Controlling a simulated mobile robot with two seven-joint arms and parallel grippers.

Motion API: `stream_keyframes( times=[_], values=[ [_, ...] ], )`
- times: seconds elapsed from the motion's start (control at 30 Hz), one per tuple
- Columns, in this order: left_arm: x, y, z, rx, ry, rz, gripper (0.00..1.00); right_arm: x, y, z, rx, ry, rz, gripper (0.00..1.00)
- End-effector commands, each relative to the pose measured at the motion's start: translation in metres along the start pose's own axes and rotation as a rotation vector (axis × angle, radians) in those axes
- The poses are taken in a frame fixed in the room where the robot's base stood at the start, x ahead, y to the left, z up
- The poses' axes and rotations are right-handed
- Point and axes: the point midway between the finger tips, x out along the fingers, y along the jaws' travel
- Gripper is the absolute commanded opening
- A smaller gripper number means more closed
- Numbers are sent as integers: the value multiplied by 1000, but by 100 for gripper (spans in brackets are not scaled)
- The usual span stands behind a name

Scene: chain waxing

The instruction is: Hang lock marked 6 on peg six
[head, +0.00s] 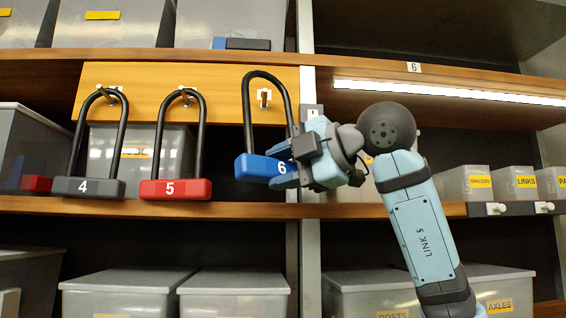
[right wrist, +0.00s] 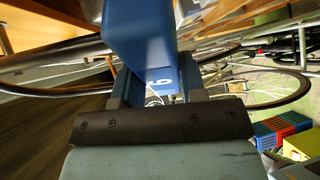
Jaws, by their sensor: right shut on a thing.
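The blue lock marked 6 (head: 258,167) is upright in the head view, its black shackle (head: 265,74) looped up in front of the wooden peg board (head: 223,78). Peg six (head: 264,97) shows inside the shackle loop, below its top bend; I cannot tell how far in front of the peg the shackle is. My right gripper (head: 287,173) is shut on the right end of the lock's blue body. In the right wrist view the blue body (right wrist: 140,45) stands between the fingers, with the 6 showing. My left gripper is not in view.
A grey lock marked 4 (head: 88,188) and a red lock marked 5 (head: 175,189) hang on the pegs to the left. A shelf edge (head: 400,211) runs below the locks. Grey bins (head: 235,283) fill the lower shelf, and small labelled bins (head: 465,183) stand at right.

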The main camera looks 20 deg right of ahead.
Motion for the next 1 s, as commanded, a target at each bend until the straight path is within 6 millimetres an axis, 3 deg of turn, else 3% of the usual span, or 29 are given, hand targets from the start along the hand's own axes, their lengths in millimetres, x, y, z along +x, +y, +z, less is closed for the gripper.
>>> stream_keyframes(
  times=[0.57,1.0],
  values=[
    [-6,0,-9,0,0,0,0,17,7,24,1,-1,4,0],
    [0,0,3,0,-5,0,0,27,-5,35,0,0,5,0]
  ],
)
